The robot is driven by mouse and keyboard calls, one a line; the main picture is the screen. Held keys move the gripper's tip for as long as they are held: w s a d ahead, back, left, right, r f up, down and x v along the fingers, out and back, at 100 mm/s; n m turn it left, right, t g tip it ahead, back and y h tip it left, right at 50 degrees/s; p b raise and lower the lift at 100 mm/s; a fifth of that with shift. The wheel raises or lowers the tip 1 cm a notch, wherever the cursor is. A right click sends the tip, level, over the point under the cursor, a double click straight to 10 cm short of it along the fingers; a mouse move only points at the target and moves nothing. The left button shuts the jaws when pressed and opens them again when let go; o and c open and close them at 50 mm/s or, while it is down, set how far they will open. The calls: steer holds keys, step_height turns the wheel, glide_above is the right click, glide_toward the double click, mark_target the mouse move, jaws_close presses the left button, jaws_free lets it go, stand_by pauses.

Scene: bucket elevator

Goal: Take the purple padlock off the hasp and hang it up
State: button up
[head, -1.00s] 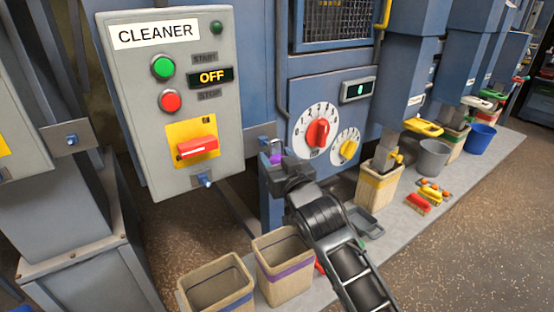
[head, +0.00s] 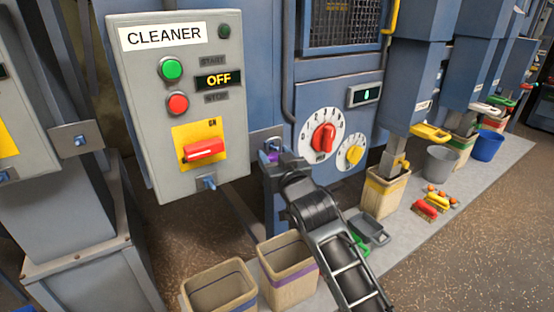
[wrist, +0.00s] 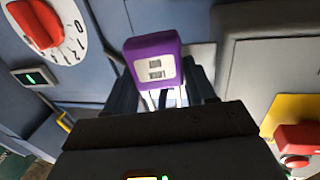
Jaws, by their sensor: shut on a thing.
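The purple padlock (wrist: 153,60) is between the fingers of my gripper (wrist: 160,95) in the wrist view, with a pale label facing the camera. My gripper is shut on it. In the head view only a bit of the padlock (head: 271,156) shows beside my gripper (head: 280,163), right at a grey bracket plate (head: 264,138) on the blue machine. Whether its shackle is around the bracket's peg is hidden. The hasp (head: 207,182) appears to be the small blue-ended fitting under the red switch handle (head: 204,149) on the CLEANER panel (head: 150,85); no padlock is on it.
A dial plate with a red knob (head: 323,137) is right of my gripper. Canvas buckets (head: 286,270) stand below. A grey tray (head: 370,230) and brushes (head: 435,202) lie on the ledge. Another bracket (head: 78,140) is at left. The floor at right is clear.

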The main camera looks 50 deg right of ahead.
steer(key=shift+f+b, duration=0.65)
steer(key=shift+f, duration=0.15)
stand_by(0.4)
stand_by(0.4)
steer(key=o, duration=1.2)
steer(key=shift+w+a, duration=0.1)
steer(key=shift+a, duration=0.15)
steer(key=s, duration=0.3)
steer(key=s+a, duration=0.1)
steer(key=s, duration=0.2)
steer(key=s+a, duration=0.1)
steer(key=s, duration=0.2)
steer(key=shift+s+a+f, duration=0.15)
steer(key=shift+s+f, duration=0.1)
steer(key=shift+s, duration=0.15)
